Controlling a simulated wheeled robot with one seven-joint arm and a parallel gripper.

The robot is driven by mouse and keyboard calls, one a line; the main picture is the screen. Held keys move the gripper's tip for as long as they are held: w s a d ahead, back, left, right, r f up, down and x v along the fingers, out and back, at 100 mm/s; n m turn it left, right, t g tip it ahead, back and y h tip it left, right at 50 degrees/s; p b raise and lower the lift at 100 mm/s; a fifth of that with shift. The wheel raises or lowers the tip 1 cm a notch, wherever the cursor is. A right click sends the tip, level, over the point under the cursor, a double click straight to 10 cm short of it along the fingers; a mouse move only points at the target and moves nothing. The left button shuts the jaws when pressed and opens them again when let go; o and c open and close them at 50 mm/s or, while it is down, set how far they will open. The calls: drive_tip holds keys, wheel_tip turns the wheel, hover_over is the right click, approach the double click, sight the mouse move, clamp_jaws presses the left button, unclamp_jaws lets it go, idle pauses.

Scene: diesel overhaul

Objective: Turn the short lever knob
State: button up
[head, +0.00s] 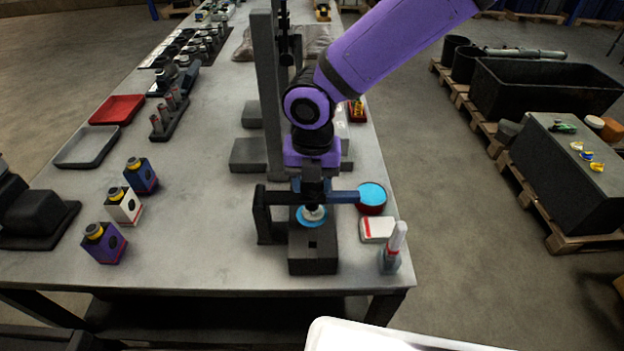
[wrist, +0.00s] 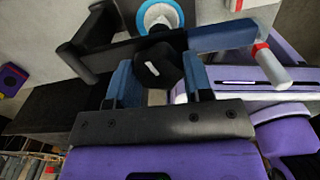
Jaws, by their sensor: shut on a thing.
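My gripper (head: 312,190) points down over a small dark fixture (head: 312,255) at the front of the bench. In the wrist view its two blue fingers (wrist: 160,85) stand on either side of a black knob (wrist: 158,65) and are shut on it. The knob sits on a dark crossbar (wrist: 115,58) that joins a blue bar (wrist: 222,38) on the right. In the head view the knob is hidden by my gripper. A blue ring with a white centre (head: 312,215) lies under the crossbar, and it also shows in the wrist view (wrist: 160,16).
A round tin with a blue top (head: 371,196), a red-and-white box (head: 377,230) and a white-tipped bottle (head: 391,255) stand close on the right. Grey upright posts (head: 267,90) rise behind. Several small canisters (head: 124,205) stand left, with clear bench between.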

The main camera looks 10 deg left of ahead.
drive_tip(key=o, duration=0.9)
wheel_tip(320, 180, up, 11)
drive_tip(key=shift+f, duration=0.1)
